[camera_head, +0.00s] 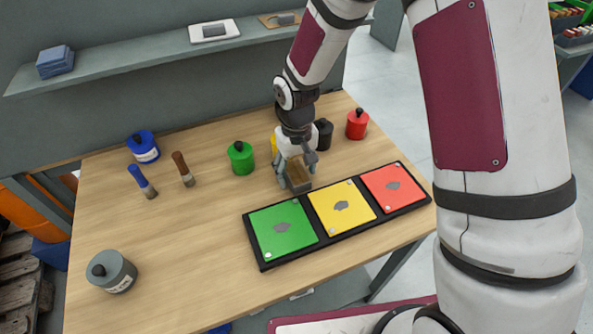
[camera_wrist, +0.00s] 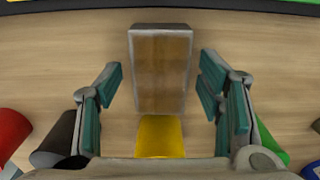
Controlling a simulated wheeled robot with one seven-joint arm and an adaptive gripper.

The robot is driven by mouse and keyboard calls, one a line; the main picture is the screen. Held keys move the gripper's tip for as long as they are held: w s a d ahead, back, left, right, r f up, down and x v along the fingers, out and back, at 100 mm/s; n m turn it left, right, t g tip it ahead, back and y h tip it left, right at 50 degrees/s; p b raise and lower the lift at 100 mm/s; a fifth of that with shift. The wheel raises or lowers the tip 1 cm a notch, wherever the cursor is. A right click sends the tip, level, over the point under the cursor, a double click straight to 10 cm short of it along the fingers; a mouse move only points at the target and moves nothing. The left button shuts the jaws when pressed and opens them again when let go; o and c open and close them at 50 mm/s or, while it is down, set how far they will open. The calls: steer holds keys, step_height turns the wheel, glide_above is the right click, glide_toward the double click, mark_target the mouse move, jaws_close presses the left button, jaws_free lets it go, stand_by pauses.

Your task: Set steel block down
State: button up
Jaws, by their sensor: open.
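The steel block (camera_head: 299,177) is a grey box with a brownish sheen on its face. It is at the table, just behind the coloured three-part board, and also shows in the wrist view (camera_wrist: 160,72). My gripper (camera_head: 295,168) is open around it, pointing down. In the wrist view one finger is on each side of the block, with a narrow gap at both sides. The block's underside is hidden, but it appears to rest on the wooden table (camera_head: 195,235).
The black board (camera_head: 262,266) holds green (camera_head: 283,243), yellow (camera_head: 358,197) and red (camera_head: 376,198) plates. Green (camera_head: 241,160), black (camera_head: 325,136) and red (camera_head: 357,126) canisters stand close behind my gripper, with a yellow one (camera_wrist: 160,137) partly hidden.

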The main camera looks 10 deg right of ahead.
mark_target(297, 172)
step_height(297, 172, up, 12)
steer(key=shift+f, duration=0.15)
